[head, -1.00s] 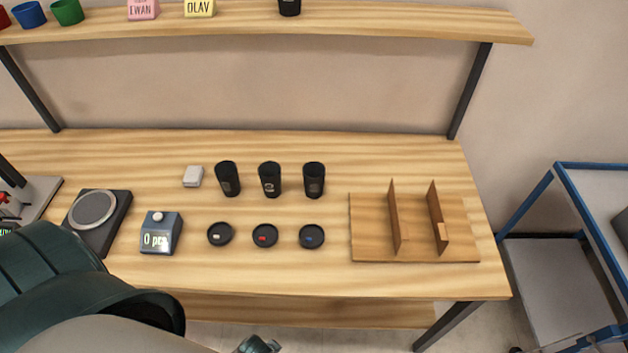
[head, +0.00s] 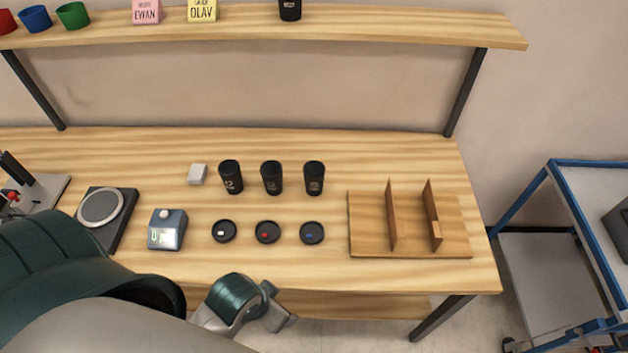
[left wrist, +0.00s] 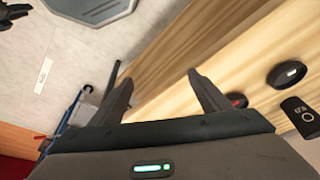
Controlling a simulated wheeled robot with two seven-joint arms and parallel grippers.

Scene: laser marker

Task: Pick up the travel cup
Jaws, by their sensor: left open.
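Three black travel cups stand upright in a row on the wooden bench: a left cup (head: 231,177), a middle cup (head: 272,178) and a right cup (head: 314,178). Each has a small pale print. Another black cup (head: 290,9) stands on the shelf above. My left arm reaches in at the bottom of the head view, its end low at the bench's front edge, short of the cups. In the left wrist view my left gripper (left wrist: 160,97) is open and empty, its fingers apart. One cup (left wrist: 301,115) shows there at the right edge. My right gripper is not seen.
Three dark lids (head: 224,231) lie in front of the cups. A counter box (head: 167,230) and a round-plated scale (head: 103,208) are at left, a wooden divider stand (head: 370,238) at right. A white block (head: 197,174) lies behind. A blue-framed cart (head: 545,215) stands at far right.

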